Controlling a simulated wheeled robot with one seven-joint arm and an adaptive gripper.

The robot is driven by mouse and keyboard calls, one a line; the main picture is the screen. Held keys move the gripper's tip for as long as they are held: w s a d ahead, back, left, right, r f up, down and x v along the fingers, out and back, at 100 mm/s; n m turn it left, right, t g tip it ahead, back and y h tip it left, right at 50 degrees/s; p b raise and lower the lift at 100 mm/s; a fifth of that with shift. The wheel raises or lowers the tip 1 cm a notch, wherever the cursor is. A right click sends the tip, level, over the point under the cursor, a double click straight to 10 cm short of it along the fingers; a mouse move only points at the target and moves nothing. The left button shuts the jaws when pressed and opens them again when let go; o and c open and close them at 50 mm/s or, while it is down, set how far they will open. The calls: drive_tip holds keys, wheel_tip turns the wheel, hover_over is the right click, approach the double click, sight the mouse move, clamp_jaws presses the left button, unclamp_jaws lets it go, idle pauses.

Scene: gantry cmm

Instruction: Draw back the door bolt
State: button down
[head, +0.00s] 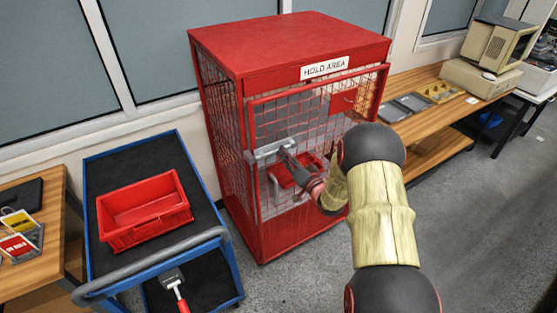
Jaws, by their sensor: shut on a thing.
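The door bolt (262,152) is a grey metal bar lying across the left edge of the cage door, at about mid-height. The door (262,118) is red-framed wire mesh on the red cage marked HOLD AREA, and it looks closed. My gripper (285,149) is at the right part of the bolt and is shut on it. My fingertips and the part of the bolt between them are small and partly hidden by the gripper itself. My arm reaches in from the right and covers the lower right of the door.
A blue cart (101,267) with a red bin (145,212) on top stands left of the cage. Wooden benches stand at the far left (48,184) and right (417,77). Grey floor (458,195) is open at right. Red items show behind the mesh.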

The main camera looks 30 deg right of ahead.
drive_tip(key=shift+d, duration=0.8)
drive_tip(key=c, duration=1.7)
unclamp_jaws()
drive_tip(key=shift+d, duration=0.15)
drive_tip(key=shift+o, duration=0.2)
drive_tip(key=s, duration=1.2)
drive_tip(key=shift+d, duration=0.15)
